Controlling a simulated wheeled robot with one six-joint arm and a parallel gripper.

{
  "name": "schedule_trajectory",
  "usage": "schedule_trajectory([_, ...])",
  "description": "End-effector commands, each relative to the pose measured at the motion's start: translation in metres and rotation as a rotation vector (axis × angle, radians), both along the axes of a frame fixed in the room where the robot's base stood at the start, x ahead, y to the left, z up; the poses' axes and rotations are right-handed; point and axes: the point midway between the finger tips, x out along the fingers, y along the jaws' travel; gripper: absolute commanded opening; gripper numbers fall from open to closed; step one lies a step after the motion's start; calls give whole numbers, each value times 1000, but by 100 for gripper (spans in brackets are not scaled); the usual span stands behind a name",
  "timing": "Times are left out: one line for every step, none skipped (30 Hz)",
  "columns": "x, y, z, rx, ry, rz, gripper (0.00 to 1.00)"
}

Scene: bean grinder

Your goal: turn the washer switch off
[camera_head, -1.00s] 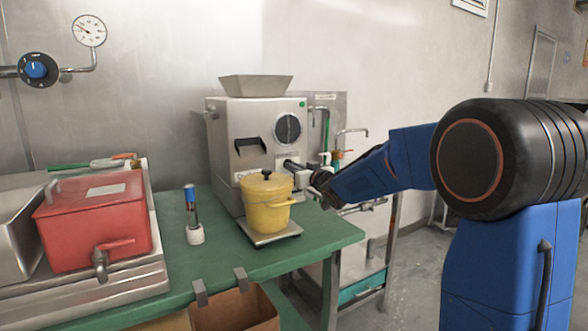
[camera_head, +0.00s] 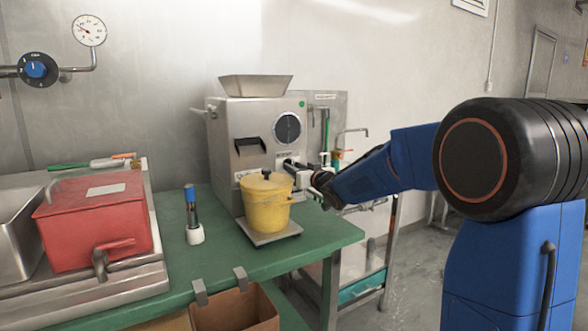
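A steel grinder (camera_head: 222,150) with a hopper (camera_head: 255,85) on top stands on the green bench. Its front has a round dark disc (camera_head: 288,128), a dark chute and small labels. No part is clearly marked as a washer switch. A blue round knob (camera_head: 36,70) on a black dial is on the wall pipe at the upper left, far from my gripper. My gripper (camera_head: 292,164) is at the grinder's lower right front, just right of and behind the yellow pot (camera_head: 266,209). Its fingertips are small and dark against the grinder front, so I cannot tell contact or opening.
The yellow pot stands on a small scale (camera_head: 270,238) close to my gripper. A blue-topped brush (camera_head: 193,215) and a red box (camera_head: 95,222) are to the left.

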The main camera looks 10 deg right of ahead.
Motion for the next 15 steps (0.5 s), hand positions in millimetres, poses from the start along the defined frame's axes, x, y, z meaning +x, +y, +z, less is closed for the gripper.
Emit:
schedule_trajectory([-5, -2, 1, -1, -1, -1, 28])
schedule_trajectory([-8, -3, 1, -1, -1, -1, 28])
schedule_trajectory([-13, -5, 2, 0, -2, -1, 28])
schedule_trajectory([-18, -6, 1, -1, -1, -1, 28])
schedule_trajectory([-23, -8, 1, 0, -1, -1, 28])
schedule_trajectory([-30, -10, 2, 1, -2, -2, 28])
schedule_trajectory([-35, -12, 2, 0, -1, -2, 28])
schedule_trajectory([-41, -14, 1, 0, -1, -2, 28])
schedule_trajectory([-48, -16, 2, 0, -2, -2, 28])
schedule_trajectory([-54, -18, 1, 0, -2, -2, 28])
schedule_trajectory([-59, -20, 1, 0, -2, -2, 28])
schedule_trajectory([-66, -22, 2, 0, -2, -2, 28])
schedule_trajectory([-72, -24, 1, 1, -2, -2, 28])
schedule_trajectory([-77, -25, 1, 0, -1, -2, 28])
schedule_trajectory([-84, -28, 1, 0, -1, -2, 28])
